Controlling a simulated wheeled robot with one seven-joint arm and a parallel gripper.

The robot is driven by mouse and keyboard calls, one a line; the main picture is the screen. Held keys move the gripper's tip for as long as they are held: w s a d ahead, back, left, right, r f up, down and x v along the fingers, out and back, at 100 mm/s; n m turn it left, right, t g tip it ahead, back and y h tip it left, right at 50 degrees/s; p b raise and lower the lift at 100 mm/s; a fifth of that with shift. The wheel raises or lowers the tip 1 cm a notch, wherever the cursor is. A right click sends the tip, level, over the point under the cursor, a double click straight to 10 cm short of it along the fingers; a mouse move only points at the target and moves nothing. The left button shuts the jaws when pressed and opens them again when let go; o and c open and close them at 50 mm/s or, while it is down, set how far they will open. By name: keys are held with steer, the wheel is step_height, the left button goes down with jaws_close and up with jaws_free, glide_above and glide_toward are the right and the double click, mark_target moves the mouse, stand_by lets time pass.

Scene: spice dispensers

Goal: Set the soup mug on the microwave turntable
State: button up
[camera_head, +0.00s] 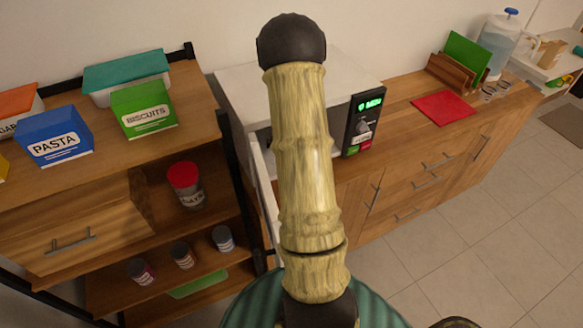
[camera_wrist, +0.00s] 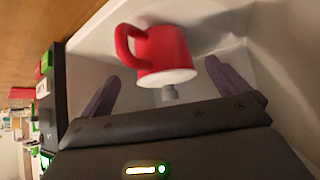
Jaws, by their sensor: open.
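A red mug (camera_wrist: 160,48) shows in the wrist view inside the pale microwave cavity (camera_wrist: 85,75), its handle to the left and a white round end facing my camera. My gripper (camera_wrist: 161,72) is open, with one dark finger on either side below the mug; I cannot tell whether either touches it. A small grey knob-like part (camera_wrist: 169,94) shows just below the mug. The turntable cannot be made out clearly. In the head view the white microwave (camera_head: 236,90) stands on the counter with its door (camera_head: 264,190) open; my arm hides the mug and my gripper.
The microwave's control panel (camera_head: 364,122) is right of my arm. A shelf unit on the left holds a blue pasta box (camera_head: 53,138), a green biscuits box (camera_head: 143,110) and a red-lidded jar (camera_head: 187,186). A red mat (camera_head: 443,108) lies on the right counter. Tiled floor is clear at right.

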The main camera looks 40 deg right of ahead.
steer(key=s+a+b, duration=0.2)
steer(key=s+a, duration=0.3)
steer(key=s, duration=0.2)
steer(key=shift+s+a, duration=0.25)
steer(key=shift+a, duration=0.05)
steer(key=shift+d, duration=0.1)
stand_by(0.3)
